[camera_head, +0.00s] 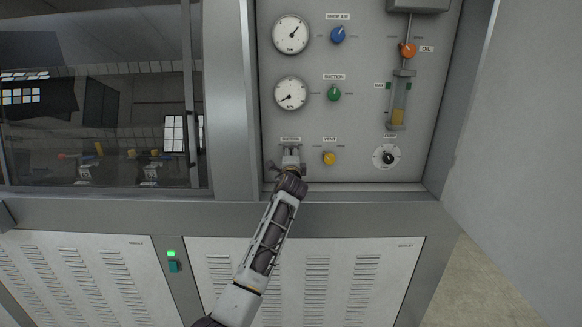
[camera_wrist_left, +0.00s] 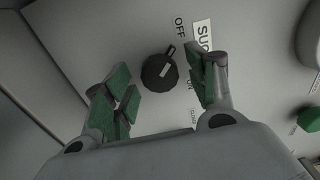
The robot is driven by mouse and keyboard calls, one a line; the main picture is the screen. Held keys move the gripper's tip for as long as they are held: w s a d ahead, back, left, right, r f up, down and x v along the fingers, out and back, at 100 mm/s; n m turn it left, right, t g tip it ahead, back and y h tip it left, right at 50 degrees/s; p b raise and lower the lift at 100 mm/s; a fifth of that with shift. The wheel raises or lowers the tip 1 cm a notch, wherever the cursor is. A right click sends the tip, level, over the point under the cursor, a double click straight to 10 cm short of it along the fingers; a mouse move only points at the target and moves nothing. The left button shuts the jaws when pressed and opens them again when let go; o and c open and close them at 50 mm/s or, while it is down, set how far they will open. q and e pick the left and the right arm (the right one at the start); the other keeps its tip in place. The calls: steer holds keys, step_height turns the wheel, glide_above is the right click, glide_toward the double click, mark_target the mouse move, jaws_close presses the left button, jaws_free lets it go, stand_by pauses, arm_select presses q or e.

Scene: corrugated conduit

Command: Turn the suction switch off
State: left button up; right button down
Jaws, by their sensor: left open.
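The suction switch is a round black knob (camera_wrist_left: 158,72) with a narrow tip and a white mark, on the grey panel. It shows in the left wrist view, with OFF and ON printed beside it and part of the suction label (camera_wrist_left: 203,35). Its tip points up and slightly right in that view, toward the OFF print. My left gripper (camera_head: 291,158) is at the panel's lower left in the head view and hides the knob there. In the left wrist view its green-padded fingers are open, one on each side of the knob, with visible gaps. My right gripper is not in view.
A yellow vent knob (camera_head: 329,158) sits close right of my gripper. A green suction knob (camera_head: 334,94), blue knob (camera_head: 338,35) and two gauges (camera_head: 291,94) are above. A black-and-white dial (camera_head: 386,157) is farther right. A ledge (camera_head: 350,190) runs below the panel.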

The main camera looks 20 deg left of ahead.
arm_select(q)
steer(key=v, duration=1.1)
steer(key=shift+s, duration=0.35)
stand_by(0.4)
